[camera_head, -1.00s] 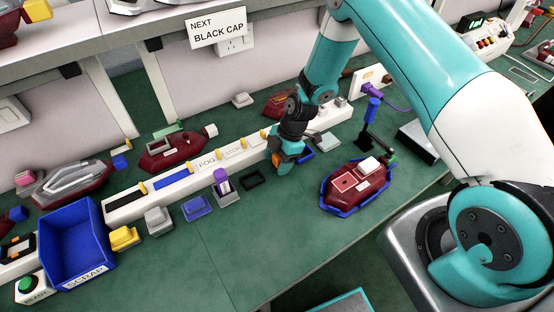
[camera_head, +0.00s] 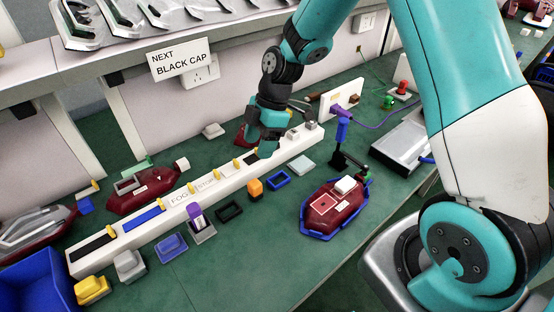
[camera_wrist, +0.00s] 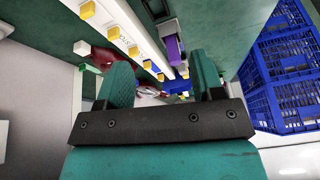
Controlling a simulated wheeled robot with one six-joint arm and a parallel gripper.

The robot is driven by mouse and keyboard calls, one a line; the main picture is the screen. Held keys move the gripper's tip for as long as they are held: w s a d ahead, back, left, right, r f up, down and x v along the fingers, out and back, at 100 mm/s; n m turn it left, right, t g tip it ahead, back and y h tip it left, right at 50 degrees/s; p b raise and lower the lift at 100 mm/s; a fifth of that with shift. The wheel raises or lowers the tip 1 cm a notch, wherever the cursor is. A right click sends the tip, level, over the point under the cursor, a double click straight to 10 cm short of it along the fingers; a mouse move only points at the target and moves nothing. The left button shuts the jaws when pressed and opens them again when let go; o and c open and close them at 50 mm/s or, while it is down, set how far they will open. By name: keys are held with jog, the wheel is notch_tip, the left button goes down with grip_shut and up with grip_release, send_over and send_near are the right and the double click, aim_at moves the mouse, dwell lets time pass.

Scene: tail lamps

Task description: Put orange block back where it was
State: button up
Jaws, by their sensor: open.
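The orange block (camera_head: 255,187) stands on the green bench in front of the white rail. It sits between an empty black frame (camera_head: 229,211) and an empty blue frame (camera_head: 278,178). Whether it sits in a frame of its own is too small to tell. My gripper (camera_head: 266,152) is above the white rail, behind and above the orange block and apart from it. In the wrist view my gripper (camera_wrist: 163,85) shows two spread teal fingers with nothing between them. I cannot pick out the orange block there.
The white rail (camera_head: 130,233) carries yellow tabs. A purple-topped block (camera_head: 196,217), blue block (camera_head: 172,247), grey block (camera_head: 130,265) and yellow block (camera_head: 91,290) stand along it. A red lamp (camera_head: 334,204) in a blue cradle lies right. Open bench lies in front.

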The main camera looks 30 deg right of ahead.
jog(key=s+a+r+m, duration=0.5)
jog(key=s+r+m, duration=0.1)
jog(key=s+r, duration=0.6)
jog(key=s+a+r+m, duration=0.1)
jog(key=s+r+m, duration=0.4)
jog(key=s, duration=0.6)
jog(key=shift+s+a+t, duration=0.15)
jog(key=shift+s+t, duration=0.15)
jog(key=shift+t, duration=0.1)
